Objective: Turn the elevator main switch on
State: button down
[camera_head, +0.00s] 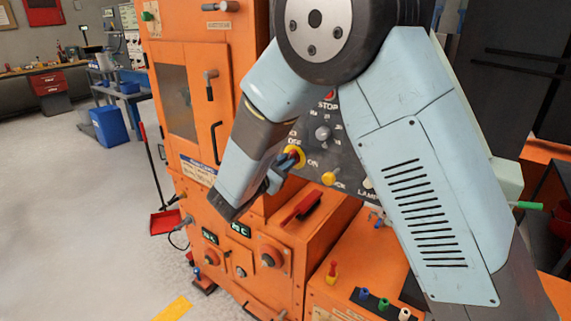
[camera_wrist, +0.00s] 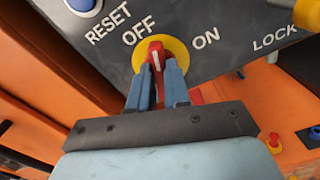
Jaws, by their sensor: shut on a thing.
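The main switch (camera_wrist: 155,56) is a red rotary knob on a yellow round plate (camera_wrist: 177,52), between the labels OFF and ON on a dark grey panel (camera_wrist: 230,55). In the wrist view its white mark points up, toward the OFF side. My gripper (camera_wrist: 162,72) has its two blue fingers closed on either side of the red knob. In the head view my gripper (camera_head: 277,172) reaches the switch (camera_head: 294,154) at the panel's left part. My arm covers part of the panel there.
A yellow knob (camera_head: 329,178) sits right of the switch. A red STOP button (camera_head: 328,97) and a grey knob (camera_head: 322,133) are above. A red handle (camera_head: 302,207) lies on the orange machine (camera_head: 262,230) below. Open floor (camera_head: 90,210) is at left.

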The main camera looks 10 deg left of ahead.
jog(key=m, duration=0.9)
jog(key=f+m, duration=0.1)
jog(key=m, duration=0.3)
jog(key=shift+s+d+m, duration=0.15)
jog(key=shift+d+m, duration=0.15)
jog(key=shift+d, duration=0.1)
dwell(0.3)
jog(key=c, duration=1.1)
grip_release()
jog(key=shift+a+r, duration=0.1)
